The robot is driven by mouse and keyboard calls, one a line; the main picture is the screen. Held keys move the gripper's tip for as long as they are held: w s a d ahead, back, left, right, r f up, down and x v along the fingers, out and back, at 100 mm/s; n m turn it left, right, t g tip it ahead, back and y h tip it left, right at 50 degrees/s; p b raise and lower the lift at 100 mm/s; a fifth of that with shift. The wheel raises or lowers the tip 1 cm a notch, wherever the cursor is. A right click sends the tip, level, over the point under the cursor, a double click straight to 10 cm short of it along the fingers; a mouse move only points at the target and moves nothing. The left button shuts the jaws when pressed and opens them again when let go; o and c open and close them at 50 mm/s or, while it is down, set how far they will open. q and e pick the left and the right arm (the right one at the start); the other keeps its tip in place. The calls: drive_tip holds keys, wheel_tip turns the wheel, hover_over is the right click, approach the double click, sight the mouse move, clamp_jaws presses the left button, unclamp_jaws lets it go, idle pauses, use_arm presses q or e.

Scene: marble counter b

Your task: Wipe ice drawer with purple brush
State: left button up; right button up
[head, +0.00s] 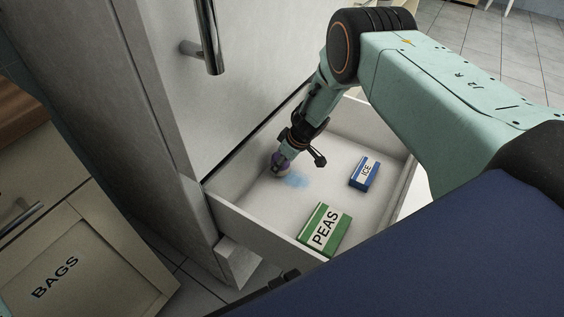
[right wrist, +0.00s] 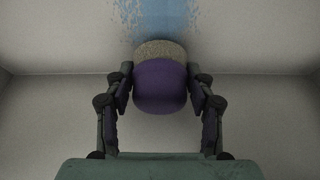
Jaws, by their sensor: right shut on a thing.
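The ice drawer (head: 258,226) is pulled open below a tall pale cabinet in the head view. My right gripper (head: 281,160) reaches down into it and is shut on the purple brush (head: 277,167). In the right wrist view the brush (right wrist: 160,88) sits between both fingers of the right gripper (right wrist: 160,85), its pale bristles facing the drawer surface. A blue smear (head: 295,180) lies on the drawer floor beside the brush; it also shows beyond the bristles in the right wrist view (right wrist: 165,18). My left gripper is not in view.
A blue ICE box (head: 365,173) and a green PEAS box (head: 324,229) lie in the drawer, right of the smear. The cabinet door with a metal handle (head: 209,40) rises behind the drawer. A BAGS drawer front (head: 62,275) stands at left.

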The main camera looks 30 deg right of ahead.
sight(297, 180)
idle(0.3)
drive_tip(key=shift+f+b, duration=0.65)
drive_tip(key=shift+f, duration=0.35)
idle(0.5)
drive_tip(key=shift+s+d+r+p, duration=0.1)
drive_tip(key=shift+s+d+p, duration=0.35)
drive_tip(key=shift+s, duration=0.2)
drive_tip(key=shift+s+d+r+p, duration=0.1)
drive_tip(key=shift+s+d+p, duration=0.2)
drive_tip(key=shift+s+p, duration=0.3)
drive_tip(key=shift+s+d+f+p, duration=0.1)
drive_tip(key=shift+s+d+p, duration=0.1)
drive_tip(key=shift+s+d, duration=0.3)
drive_tip(key=shift+s+d+f+p, duration=0.1)
drive_tip(key=shift+s+d+p, duration=0.1)
drive_tip(key=shift+s, duration=0.5)
drive_tip(key=shift+s+d+p, duration=0.2)
drive_tip(key=shift+s+d, duration=0.15)
drive_tip(key=shift+s, duration=0.25)
drive_tip(key=shift+s+d+p, duration=0.45)
drive_tip(key=shift+s, duration=0.35)
drive_tip(key=shift+s+d+p, duration=0.4)
drive_tip(key=shift+s, duration=0.35)
drive_tip(key=shift+w+a+b, duration=0.45)
drive_tip(key=shift+w+b, duration=0.25)
drive_tip(key=shift+w, duration=0.05)
drive_tip(key=shift+w+a+r+b, duration=0.1)
drive_tip(key=shift+w+a+b, duration=0.35)
drive_tip(key=shift+w, duration=0.45)
